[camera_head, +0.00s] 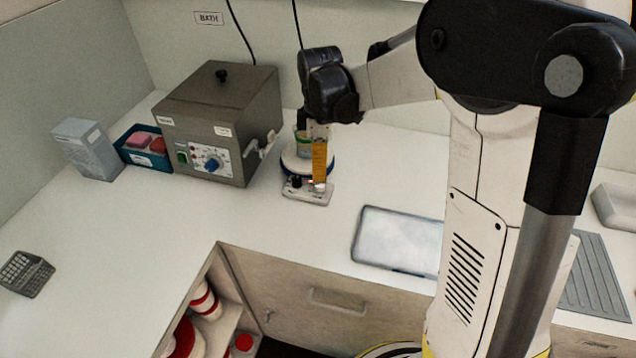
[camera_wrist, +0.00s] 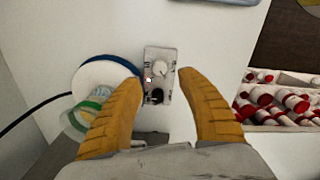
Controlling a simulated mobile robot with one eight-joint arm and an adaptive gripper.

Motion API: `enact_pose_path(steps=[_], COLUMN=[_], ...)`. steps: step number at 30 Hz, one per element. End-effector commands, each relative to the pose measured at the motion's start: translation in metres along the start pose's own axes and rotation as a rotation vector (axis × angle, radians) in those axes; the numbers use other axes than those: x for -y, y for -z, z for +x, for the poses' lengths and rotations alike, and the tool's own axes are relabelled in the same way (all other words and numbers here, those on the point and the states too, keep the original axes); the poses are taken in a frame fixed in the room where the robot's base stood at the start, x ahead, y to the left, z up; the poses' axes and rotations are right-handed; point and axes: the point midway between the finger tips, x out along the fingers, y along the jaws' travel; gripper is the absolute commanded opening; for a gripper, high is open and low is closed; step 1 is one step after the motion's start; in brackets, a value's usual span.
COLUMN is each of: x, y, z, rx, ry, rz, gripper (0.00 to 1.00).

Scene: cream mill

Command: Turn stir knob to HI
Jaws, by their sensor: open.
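The stirrer has a round white plate with a blue rim (camera_wrist: 104,68) and a pale control panel (camera_head: 318,198) at its front. The panel carries a black knob (camera_wrist: 157,96), a white knob (camera_wrist: 164,71) and a small red light (camera_wrist: 148,79). The black knob also shows in the head view (camera_head: 296,181). I cannot read any markings, so which knob is for stirring and its setting are unclear. My gripper (camera_wrist: 158,79) is open, pointing down, its orange fingers on either side of the panel in the wrist view. In the head view a finger (camera_head: 320,162) partly hides the panel's right side.
A glass vessel with a green band (camera_wrist: 92,104) stands on the plate, close to one finger. A grey water bath (camera_head: 215,120) stands to the left in the head view. A tray (camera_head: 400,240) lies to the right. The counter in front of the panel is clear.

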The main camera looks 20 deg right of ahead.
Motion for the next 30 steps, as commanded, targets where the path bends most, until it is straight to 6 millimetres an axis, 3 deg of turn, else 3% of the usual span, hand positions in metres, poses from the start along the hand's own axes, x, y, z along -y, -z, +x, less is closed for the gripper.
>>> enact_pose_path(steps=[3,9,22,27,30], x=[0.0,0.0,0.0,0.0,0.0], y=[0.0,0.0,0.0,0.0,0.0], z=[0.029,0.058,0.068,0.067,0.067], rx=[0.0,0.0,0.0,0.0,0.0], ry=[-0.001,-0.001,-0.001,-0.001,-0.001], rz=[0.001,0.001,0.002,0.002,0.002], gripper=[0.46,0.46,0.46,0.0,0.0])
